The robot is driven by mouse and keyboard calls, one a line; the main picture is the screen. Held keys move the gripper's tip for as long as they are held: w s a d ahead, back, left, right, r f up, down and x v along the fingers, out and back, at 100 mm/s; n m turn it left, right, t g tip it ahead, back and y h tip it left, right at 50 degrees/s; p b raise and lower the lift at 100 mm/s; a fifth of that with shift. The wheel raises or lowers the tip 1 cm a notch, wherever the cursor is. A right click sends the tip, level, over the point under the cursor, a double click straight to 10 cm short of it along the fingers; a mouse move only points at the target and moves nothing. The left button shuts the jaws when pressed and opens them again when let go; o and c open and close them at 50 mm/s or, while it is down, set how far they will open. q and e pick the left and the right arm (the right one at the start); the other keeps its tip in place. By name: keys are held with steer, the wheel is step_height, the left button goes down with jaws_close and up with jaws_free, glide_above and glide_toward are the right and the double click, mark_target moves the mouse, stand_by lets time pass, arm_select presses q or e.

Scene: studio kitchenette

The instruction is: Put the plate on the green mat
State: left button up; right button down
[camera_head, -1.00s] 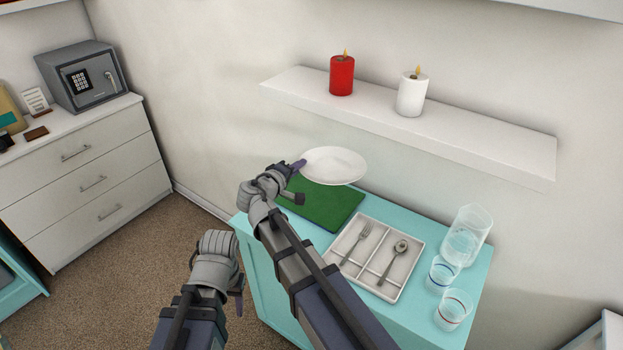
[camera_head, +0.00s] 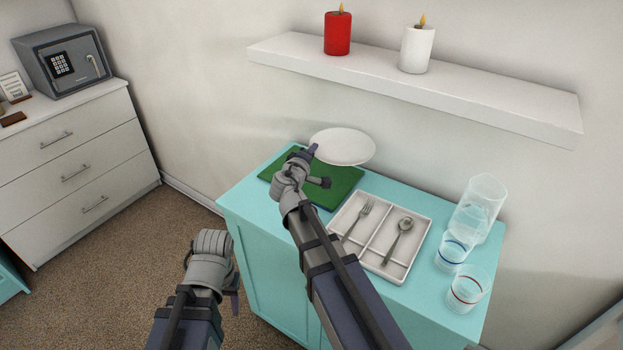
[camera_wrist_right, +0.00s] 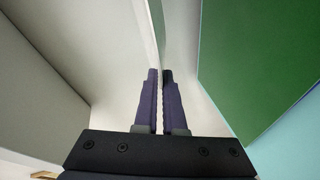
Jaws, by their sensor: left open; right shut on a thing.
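The white plate (camera_head: 343,147) shows in the head view over the far edge of the green mat (camera_head: 344,188), close to the wall. My right gripper (camera_head: 312,152) is shut on the plate's near left rim. In the right wrist view the plate (camera_wrist_right: 157,30) is seen edge-on between the fingers (camera_wrist_right: 160,100), with the green mat (camera_wrist_right: 260,60) off to the right. The plate appears to be held above the mat; the exact gap cannot be told. My left gripper (camera_head: 236,295) is open and empty, left of the turquoise cabinet.
A cutlery tray (camera_head: 420,225) with a fork and spoon lies on the turquoise cabinet (camera_head: 245,204), right of the mat. A clear pitcher (camera_head: 484,200) and glasses (camera_head: 467,288) stand further right. A wall shelf (camera_head: 480,95) with two candles hangs above.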

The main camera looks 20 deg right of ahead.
mark_target(312, 185)
steer(key=shift+f+b, duration=4.95)
steer(key=shift+f, duration=0.05)
steer(key=shift+f+b, duration=0.55)
steer(key=shift+b, duration=0.1)
steer(key=c, duration=1.3)
jaws_free()
steer(key=shift+s, duration=0.1)
steer(key=shift+r+p, duration=0.25)
steer(key=shift+p, duration=0.1)
steer(key=shift+r+p, duration=0.5)
steer(key=p+v, duration=0.2)
steer(key=v, duration=1)
steer(key=shift+f, duration=0.15)
